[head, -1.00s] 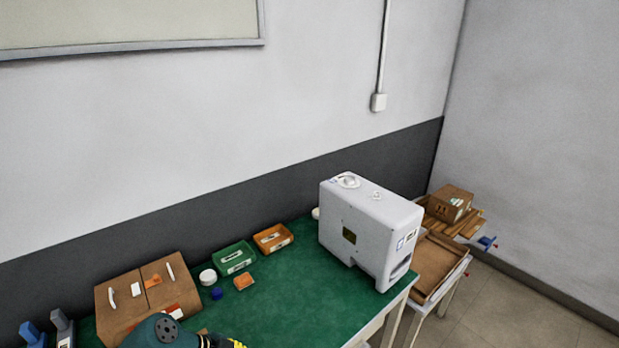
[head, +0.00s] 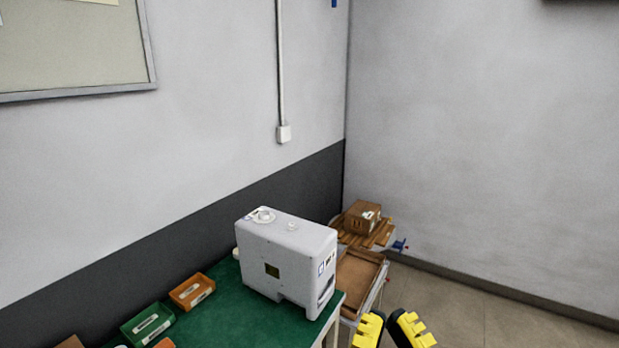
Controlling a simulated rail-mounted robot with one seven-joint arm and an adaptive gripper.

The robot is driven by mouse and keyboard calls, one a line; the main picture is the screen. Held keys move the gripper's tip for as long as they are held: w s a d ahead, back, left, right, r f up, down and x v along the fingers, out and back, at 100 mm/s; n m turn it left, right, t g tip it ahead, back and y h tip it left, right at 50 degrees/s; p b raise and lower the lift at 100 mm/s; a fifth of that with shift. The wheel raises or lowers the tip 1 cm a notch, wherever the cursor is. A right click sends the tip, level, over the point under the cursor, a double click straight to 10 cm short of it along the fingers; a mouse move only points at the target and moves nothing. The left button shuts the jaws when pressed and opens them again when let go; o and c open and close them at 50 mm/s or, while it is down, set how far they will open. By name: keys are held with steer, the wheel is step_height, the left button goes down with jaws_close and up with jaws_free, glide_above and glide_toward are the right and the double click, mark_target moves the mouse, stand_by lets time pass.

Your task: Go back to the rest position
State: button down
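My gripper (head: 389,331) shows at the bottom of the head view, right of the table's corner. Its two yellow-and-black fingers stand apart with a gap between them, and nothing shows in that gap. The rest of the gripper and the arm are below the frame. A white canister-like machine (head: 287,262) stands upright on the green table (head: 221,318), left of my gripper and apart from it.
A green bin (head: 148,325) and an orange bin (head: 191,290) sit on the table at left. Behind my gripper, a brown tray (head: 345,284) lies on a trolley, and a cardboard box (head: 362,217) rests on planks. Open floor (head: 470,310) lies to the right.

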step_height(320, 180, up, 24)
steer(key=p, duration=2)
steer(key=shift+f, duration=0.25)
